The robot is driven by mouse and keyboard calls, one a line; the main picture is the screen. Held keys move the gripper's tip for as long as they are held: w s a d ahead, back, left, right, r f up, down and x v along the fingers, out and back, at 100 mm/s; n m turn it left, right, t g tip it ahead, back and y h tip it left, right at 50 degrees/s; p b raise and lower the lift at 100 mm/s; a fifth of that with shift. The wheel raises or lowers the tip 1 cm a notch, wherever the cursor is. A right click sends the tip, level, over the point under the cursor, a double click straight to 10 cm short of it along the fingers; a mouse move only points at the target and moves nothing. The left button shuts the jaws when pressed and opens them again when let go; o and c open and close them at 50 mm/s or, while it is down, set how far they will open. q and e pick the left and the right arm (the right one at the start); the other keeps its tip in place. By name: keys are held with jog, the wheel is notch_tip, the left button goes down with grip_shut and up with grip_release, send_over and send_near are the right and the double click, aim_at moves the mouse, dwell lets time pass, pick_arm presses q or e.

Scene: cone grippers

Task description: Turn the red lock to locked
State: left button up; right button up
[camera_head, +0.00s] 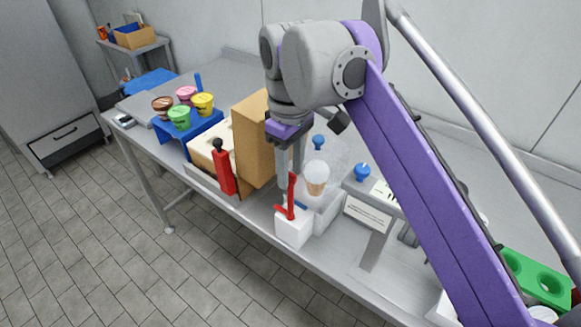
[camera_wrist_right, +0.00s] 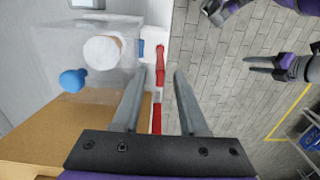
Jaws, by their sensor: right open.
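The red lock (camera_head: 291,197) is a red lever standing up from a white block (camera_head: 293,232) at the front edge of the table. My right gripper (camera_head: 290,178) points down just above and behind the lever. In the right wrist view the right gripper (camera_wrist_right: 160,78) is open, with the red lever (camera_wrist_right: 160,60) seen in the gap between its fingertips. I cannot tell whether they touch.
A brown box (camera_head: 254,140) and a red handle with a black knob (camera_head: 223,172) stand left of the lock. A clear bin with a cup (camera_head: 317,175) is right of it. Ice cream tubs (camera_head: 180,117) sit on a blue stand farther left. Open floor lies in front.

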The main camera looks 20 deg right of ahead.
jog(key=shift+c, duration=0.3)
grip_shut()
jog(key=m+p, duration=0.1)
jog(key=m, duration=0.1)
jog(key=m+p, duration=0.1)
jog(key=p, duration=0.1)
jog(key=shift+r+m, duration=0.2)
jog(key=shift+m, duration=0.2)
jog(key=m+p, duration=0.3)
jog(key=m, duration=0.1)
jog(key=m+p, duration=0.2)
jog(key=m, duration=0.3)
jog(key=shift+m, duration=0.4)
jog(key=m+p, duration=0.1)
jog(key=m, duration=0.3)
jog(key=shift+f+m+p, duration=0.1)
jog(key=shift+m+p, duration=0.2)
jog(key=shift+o, duration=0.3)
grip_release()
